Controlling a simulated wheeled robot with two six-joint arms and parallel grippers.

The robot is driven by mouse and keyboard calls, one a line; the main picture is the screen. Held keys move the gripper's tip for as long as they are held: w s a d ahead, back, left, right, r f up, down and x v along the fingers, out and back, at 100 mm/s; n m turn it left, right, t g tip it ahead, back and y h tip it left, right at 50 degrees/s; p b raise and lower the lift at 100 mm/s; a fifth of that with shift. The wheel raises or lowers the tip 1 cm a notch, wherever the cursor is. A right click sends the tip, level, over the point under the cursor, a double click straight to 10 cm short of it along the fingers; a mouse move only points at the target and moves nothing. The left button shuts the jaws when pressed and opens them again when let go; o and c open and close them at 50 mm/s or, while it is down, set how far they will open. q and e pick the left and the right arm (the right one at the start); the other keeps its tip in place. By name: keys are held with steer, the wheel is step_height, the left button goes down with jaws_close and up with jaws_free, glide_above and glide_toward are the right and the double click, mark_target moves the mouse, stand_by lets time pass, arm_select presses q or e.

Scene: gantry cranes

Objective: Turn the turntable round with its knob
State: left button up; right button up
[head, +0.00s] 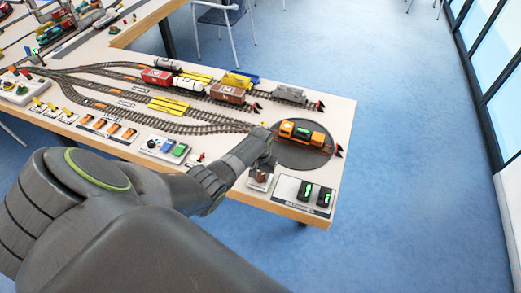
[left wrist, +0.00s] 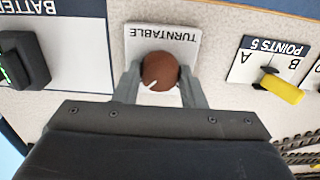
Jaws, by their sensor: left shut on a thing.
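The turntable (head: 293,155) is a dark round disc near the table's right end. An orange and black locomotive (head: 302,133) stands on its track. The turntable's knob (left wrist: 159,71) is brown and round with a white pointer mark, on a white plate (left wrist: 188,44) lettered TURNTABLE. In the left wrist view my left gripper (left wrist: 159,80) has a finger on each side of the knob and is shut on it. In the head view my left gripper (head: 262,170) is at the knob, by the table's front edge. My right gripper is not in view.
Wagons (head: 228,93) stand on tracks behind. Blue floor (head: 420,200) is clear to the right.

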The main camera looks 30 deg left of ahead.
mark_target(260, 175)
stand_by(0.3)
arm_select(q)
steer(key=o, duration=1)
steer(key=shift+r, duration=0.15)
steer(key=shift+r, duration=0.3)
step_height(260, 175, up, 17)
steer(key=shift+f, duration=0.2)
steer(key=shift+f, duration=0.1)
